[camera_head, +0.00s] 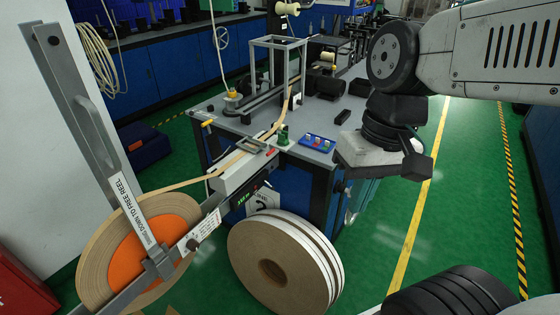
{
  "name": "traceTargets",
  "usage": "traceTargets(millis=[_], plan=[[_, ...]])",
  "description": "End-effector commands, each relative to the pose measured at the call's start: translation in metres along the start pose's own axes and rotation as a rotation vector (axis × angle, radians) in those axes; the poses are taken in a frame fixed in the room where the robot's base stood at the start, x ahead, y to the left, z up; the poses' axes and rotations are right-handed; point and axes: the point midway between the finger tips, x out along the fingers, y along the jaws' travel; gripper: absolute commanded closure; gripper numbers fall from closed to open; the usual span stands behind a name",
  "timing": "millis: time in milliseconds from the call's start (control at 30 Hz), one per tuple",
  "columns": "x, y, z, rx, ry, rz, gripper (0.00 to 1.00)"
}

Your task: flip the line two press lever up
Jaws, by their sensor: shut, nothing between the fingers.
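A small blue panel (317,143) with several coloured pegs or switches lies on the bench top; they are too small to tell which, if any, is the press lever. A sign (262,202) with what looks like a 2 hangs on the bench front. A grey press-like frame (277,65) stands on the bench with tan tape running by it. A small green part (283,135) stands near the bench's front edge. My gripper (378,160) hangs in the air at the right of the bench, apart from these things. It is shut and empty; its fingertips are hard to make out.
A tape reel with an orange hub (155,250) stands at front left under a long grey arm (95,130) labelled "SWING DOWN TO FREE REEL". Large spare rolls (270,262) stand before the bench (225,117). Green floor (465,190) is clear at right.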

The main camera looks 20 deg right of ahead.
Motion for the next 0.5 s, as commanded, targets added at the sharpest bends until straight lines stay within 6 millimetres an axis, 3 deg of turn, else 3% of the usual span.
traceTargets(millis=[267,500], plan=[[0.037,-0.054,-0.038,0.315,-0.365,-0.428,1.0],[0.058,-0.078,-0.105,0.65,-0.586,-0.83,1.0]])
